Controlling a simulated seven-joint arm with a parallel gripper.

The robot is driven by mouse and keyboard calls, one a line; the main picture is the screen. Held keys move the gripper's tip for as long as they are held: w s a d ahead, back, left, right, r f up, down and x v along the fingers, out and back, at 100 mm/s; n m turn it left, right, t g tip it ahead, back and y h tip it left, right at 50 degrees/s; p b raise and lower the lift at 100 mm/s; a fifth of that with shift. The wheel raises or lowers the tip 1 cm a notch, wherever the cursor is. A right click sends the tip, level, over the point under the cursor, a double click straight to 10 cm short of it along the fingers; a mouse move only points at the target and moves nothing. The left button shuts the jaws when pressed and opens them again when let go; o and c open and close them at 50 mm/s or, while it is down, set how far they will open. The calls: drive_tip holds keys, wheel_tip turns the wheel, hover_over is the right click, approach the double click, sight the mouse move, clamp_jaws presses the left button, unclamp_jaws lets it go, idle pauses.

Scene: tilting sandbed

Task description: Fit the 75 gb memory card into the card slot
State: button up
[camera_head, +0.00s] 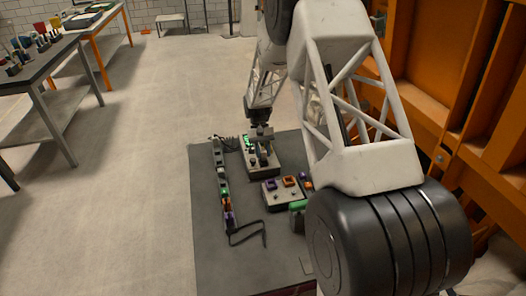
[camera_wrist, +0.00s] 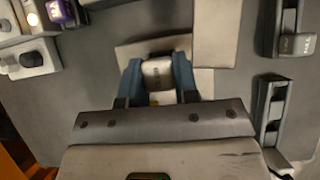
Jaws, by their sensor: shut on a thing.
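My gripper (camera_wrist: 157,82) is shut on a small pale grey card-like block (camera_wrist: 158,73), which sits between its two blue fingers. Its marking is too small to read, so I cannot confirm that it is the 75 gb card. A dark edge or opening shows just beyond the block; I cannot tell whether they touch. In the head view my gripper (camera_head: 262,137) is over the far grey box (camera_head: 262,168) on the mat, and the held block cannot be made out there. I cannot identify the card slot with certainty.
A nearer grey box (camera_head: 287,194) carries purple and orange parts. A rack strip (camera_head: 221,180) with several small pieces and a dark strap lies left of the boxes. In the wrist view, a labelled grey piece (camera_wrist: 297,44) sits in a holder at right. The mat's near left is clear.

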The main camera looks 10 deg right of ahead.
drive_tip(key=shift+f, duration=0.6)
drive_tip(key=o, duration=1)
drive_tip(key=shift+a, duration=0.1)
drive_tip(key=shift+c, duration=0.3)
drive_tip(key=shift+w+r, duration=0.2)
drive_tip(key=shift+r, duration=0.05)
drive_tip(key=shift+o, duration=0.6)
drive_tip(key=v, duration=0.7)
drive_tip(key=shift+r, duration=0.1)
drive_tip(key=shift+r, duration=0.1)
